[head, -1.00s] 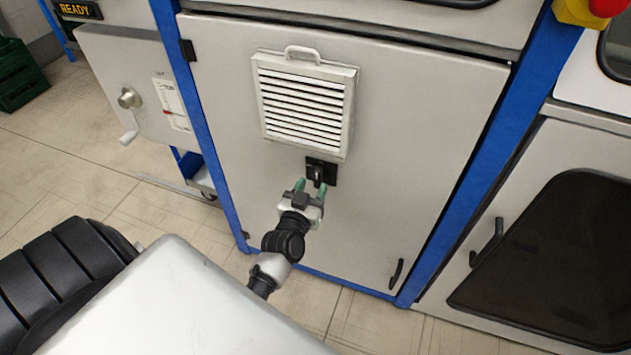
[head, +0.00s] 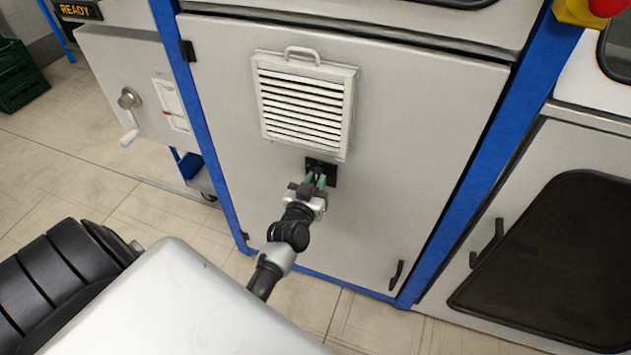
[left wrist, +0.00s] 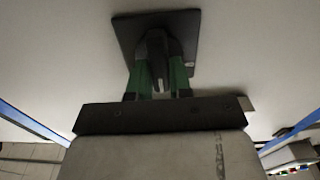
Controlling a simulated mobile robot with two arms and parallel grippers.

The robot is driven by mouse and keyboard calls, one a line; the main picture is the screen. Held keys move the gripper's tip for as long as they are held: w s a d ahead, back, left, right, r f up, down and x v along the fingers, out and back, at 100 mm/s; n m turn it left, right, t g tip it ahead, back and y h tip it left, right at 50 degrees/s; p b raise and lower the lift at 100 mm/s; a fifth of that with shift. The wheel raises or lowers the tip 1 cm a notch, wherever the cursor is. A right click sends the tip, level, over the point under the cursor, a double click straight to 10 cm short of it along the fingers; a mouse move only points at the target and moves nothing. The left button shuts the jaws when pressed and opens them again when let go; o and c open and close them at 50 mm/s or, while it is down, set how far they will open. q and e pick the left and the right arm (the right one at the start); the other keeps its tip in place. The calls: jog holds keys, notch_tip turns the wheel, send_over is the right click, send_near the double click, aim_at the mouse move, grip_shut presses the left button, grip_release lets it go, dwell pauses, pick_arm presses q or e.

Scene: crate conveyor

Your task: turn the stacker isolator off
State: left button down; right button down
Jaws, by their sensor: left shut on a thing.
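The stacker isolator is a small black plate (head: 331,168) with a black knob on the grey cabinet door, just below the vent. In the left wrist view the plate (left wrist: 124,40) sits at top centre and the knob (left wrist: 156,48) sticks out toward me, with a pale mark on it. My left gripper (head: 317,181) is at the isolator. Its green fingers, also in the left wrist view (left wrist: 158,75), are shut on the knob, one on each side. In the head view the gripper hides most of the knob. My right gripper is not in view.
A louvred vent (head: 303,100) with a handle is above the isolator. The door handle (head: 396,274) is at lower right. A grey box with a crank (head: 129,136) stands at left. Blue frame posts (head: 478,160) flank the door.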

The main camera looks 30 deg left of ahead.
pick_arm(q)
jog(key=n+p, duration=0.1)
jog(key=n, duration=0.2)
jog(key=shift+a+n, duration=0.1)
jog(key=shift+n, duration=0.2)
jog(key=n, duration=0.4)
jog(key=shift+a+n+p, duration=0.15)
jog(key=shift+n+p, duration=0.15)
jog(key=n, duration=0.4)
jog(key=shift+f, duration=0.15)
jog(key=shift+s+a+f+n+b, duration=0.1)
jog(key=shift+n+b, duration=0.2)
jog(key=shift+n, duration=1.05)
jog(key=shift+f+n+b, duration=0.1)
jog(key=shift+n+b, duration=0.15)
jog(key=shift+n, duration=1.1)
jog(key=c, duration=1)
grip_release()
jog(key=shift+s, duration=0.1)
